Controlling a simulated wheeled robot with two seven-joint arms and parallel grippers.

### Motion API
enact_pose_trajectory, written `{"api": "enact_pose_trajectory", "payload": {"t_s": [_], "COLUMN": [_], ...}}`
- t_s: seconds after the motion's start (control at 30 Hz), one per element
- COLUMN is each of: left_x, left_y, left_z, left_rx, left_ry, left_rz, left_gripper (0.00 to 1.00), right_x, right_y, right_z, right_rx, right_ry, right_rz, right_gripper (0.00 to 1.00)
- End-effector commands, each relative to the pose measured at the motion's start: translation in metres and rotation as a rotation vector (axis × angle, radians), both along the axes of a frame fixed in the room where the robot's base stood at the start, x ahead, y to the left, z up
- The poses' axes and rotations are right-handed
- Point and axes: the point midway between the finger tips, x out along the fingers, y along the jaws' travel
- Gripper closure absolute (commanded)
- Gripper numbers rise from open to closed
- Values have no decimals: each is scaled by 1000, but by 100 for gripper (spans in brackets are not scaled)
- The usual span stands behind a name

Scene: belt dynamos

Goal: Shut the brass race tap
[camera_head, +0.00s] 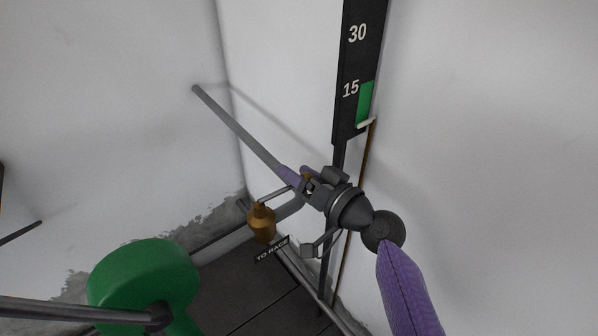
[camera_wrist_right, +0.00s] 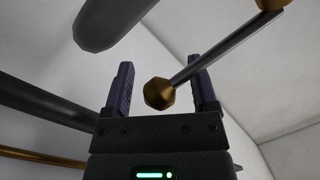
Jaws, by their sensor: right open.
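The brass race tap (camera_head: 262,222) is in the middle of the head view, above a dark label reading "TO RACE" (camera_head: 272,249). A thin grey lever runs from its top toward my right gripper (camera_head: 297,176). In the right wrist view, the lever (camera_wrist_right: 205,57) ends in a faceted brass knob (camera_wrist_right: 159,93). My right gripper (camera_wrist_right: 163,75) is open, with its two purple fingers on either side of the knob. The gripper partly hides the lever's end in the head view. My left gripper is out of view.
A black gauge (camera_head: 358,75) marked 15 and 30, with a green bar, stands against the wall behind my right wrist. A grey pipe (camera_head: 235,126) slants past the fingers. A green wheel (camera_head: 140,275) on a dark shaft is at the lower left.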

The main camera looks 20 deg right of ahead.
Motion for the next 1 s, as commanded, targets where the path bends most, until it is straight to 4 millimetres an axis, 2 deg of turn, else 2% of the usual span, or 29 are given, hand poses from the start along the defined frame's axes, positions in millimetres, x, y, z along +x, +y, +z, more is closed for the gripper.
{"api": "enact_pose_trajectory", "payload": {"t_s": [0.27, 0.6, 0.63, 1.0], "left_x": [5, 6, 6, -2], "left_y": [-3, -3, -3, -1], "left_z": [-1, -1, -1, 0], "left_rx": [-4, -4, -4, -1], "left_ry": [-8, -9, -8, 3], "left_rz": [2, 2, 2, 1], "left_gripper": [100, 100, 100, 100], "right_x": [2, 2, 2, 1], "right_y": [1, 1, 1, 1], "right_z": [0, -1, -1, -3], "right_rx": [0, -1, -1, -5], "right_ry": [1, 2, 2, 7], "right_rz": [1, 0, -1, 1], "right_gripper": [26, 98, 100, 100]}}
